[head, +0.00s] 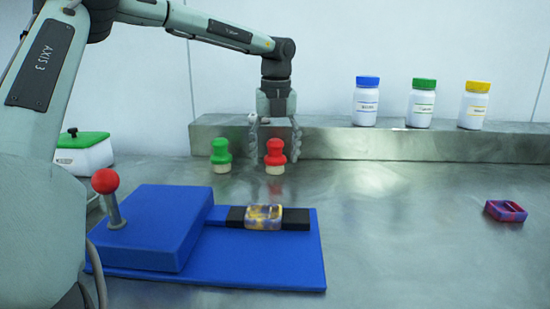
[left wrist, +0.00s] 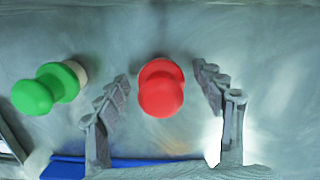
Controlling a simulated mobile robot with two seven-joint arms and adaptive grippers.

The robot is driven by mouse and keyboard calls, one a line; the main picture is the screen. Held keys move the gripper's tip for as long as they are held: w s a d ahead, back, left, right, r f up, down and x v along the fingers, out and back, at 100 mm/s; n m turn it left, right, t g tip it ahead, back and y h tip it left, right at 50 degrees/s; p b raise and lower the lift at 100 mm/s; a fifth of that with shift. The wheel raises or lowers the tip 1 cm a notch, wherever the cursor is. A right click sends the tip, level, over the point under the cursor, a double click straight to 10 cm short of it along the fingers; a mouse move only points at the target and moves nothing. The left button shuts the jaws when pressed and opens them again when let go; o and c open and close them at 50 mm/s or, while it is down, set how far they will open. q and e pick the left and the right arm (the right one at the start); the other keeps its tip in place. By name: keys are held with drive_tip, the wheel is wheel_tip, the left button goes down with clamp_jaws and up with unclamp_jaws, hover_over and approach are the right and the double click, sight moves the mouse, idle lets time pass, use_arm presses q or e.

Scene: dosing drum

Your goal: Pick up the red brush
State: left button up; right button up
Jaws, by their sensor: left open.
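The red brush (head: 275,153) stands upright on the metal table, with a knobbed red handle and a pale base. It also shows in the left wrist view (left wrist: 161,88), seen from above. My left gripper (head: 275,150) is open and points down behind or around the red brush; its fingers (left wrist: 165,105) lie on either side of the brush in the left wrist view. The green brush (head: 221,153) stands upright to the left, and appears left of the fingers in the left wrist view (left wrist: 48,88). My right gripper is not in view.
A blue device (head: 260,268) with a red-knobbed lever (head: 105,182) holds a yellow-purple tray (head: 263,217) in front. A raised ledge (head: 335,142) behind bears blue-, green- and yellow-capped bottles (head: 420,104). A purple-red tray (head: 506,210) lies at right. A green-lidded box (head: 84,150) stands at left.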

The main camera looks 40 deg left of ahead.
sight(275, 139)
use_arm(q)
drive_tip(key=shift+f, duration=0.4)
drive_tip(key=shift+r, duration=0.1)
drive_tip(key=c, duration=1.3)
drive_tip(key=shift+o, duration=0.2)
drive_tip(key=shift+r, duration=0.1)
drive_tip(key=shift+w+r, duration=0.1)
drive_tip(key=shift+r, duration=0.5)
wheel_tip(275, 139, up, 3)
drive_tip(key=shift+f, duration=0.15)
drive_tip(key=s+a+r, duration=0.2)
drive_tip(key=a, duration=0.1)
drive_tip(key=s+a+r, duration=0.2)
drive_tip(key=s+a, duration=0.1)
drive_tip(key=s+a+r, duration=0.2)
drive_tip(key=a, duration=0.1)
drive_tip(key=shift+s+a+r, duration=0.15)
drive_tip(key=shift+a+r, duration=0.05)
drive_tip(key=shift+r, duration=0.2)
